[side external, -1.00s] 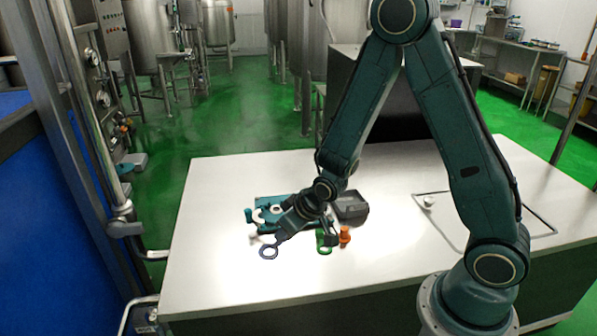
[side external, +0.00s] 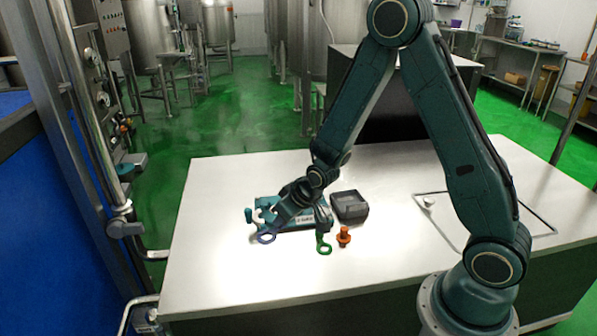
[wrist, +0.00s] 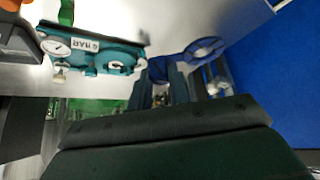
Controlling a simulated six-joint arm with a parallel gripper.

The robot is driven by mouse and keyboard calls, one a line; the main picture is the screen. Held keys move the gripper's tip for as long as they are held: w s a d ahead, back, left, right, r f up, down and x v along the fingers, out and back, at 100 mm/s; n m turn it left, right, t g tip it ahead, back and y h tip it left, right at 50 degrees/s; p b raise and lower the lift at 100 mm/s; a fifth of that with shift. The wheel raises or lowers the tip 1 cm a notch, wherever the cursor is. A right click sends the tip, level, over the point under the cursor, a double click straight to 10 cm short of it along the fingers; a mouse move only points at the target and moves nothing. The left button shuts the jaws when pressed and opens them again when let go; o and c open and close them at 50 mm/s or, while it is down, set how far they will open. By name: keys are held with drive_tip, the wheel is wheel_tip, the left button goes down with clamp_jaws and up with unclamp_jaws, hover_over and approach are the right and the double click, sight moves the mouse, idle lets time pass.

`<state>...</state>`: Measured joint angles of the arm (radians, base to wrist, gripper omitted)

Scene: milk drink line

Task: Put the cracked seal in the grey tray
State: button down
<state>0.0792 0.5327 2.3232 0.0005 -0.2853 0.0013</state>
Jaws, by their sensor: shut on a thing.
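My gripper (side external: 276,224) is shut on a blue ring-shaped seal with a tab (side external: 267,238). The seal sticks out past the fingertips at the left, and it also shows in the wrist view (wrist: 205,48). A green ring-shaped seal (side external: 324,248) lies on the table to the right; part of it shows at the top left of the wrist view (wrist: 66,12). No crack can be made out on either. The grey tray (side external: 350,216) stands behind and right of my gripper, and at the left edge of the wrist view (wrist: 14,46).
A teal fixture (side external: 308,226) with a label and a round dial (wrist: 57,46) sits behind my gripper, partly hidden by it. An orange part (side external: 344,237) stands beside the green seal. The table (side external: 230,280) is clear at the front and left.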

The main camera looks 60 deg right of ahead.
drive_tip(key=w+d+m+h, duration=0.1)
drive_tip(key=w+d, duration=0.2)
drive_tip(key=d, duration=0.2)
drive_tip(key=w+d+m, duration=0.1)
drive_tip(key=w+d, duration=0.2)
drive_tip(key=d, duration=0.2)
wheel_tip(320, 180, up, 4)
drive_tip(key=m+g+h, duration=0.2)
drive_tip(key=m+h, duration=0.1)
drive_tip(key=m, duration=0.3)
hover_over(345, 185)
drive_tip(key=s+a, duration=0.2)
drive_tip(key=a, duration=0.3)
wheel_tip(345, 185, down, 16)
drive_tip(key=shift+s+d+r, duration=0.1)
drive_tip(key=shift+f, duration=0.2)
drive_tip(key=shift+f, duration=2)
drive_tip(key=shift+f, duration=0.1)
drive_tip(key=c, duration=1.3)
unclamp_jaws()
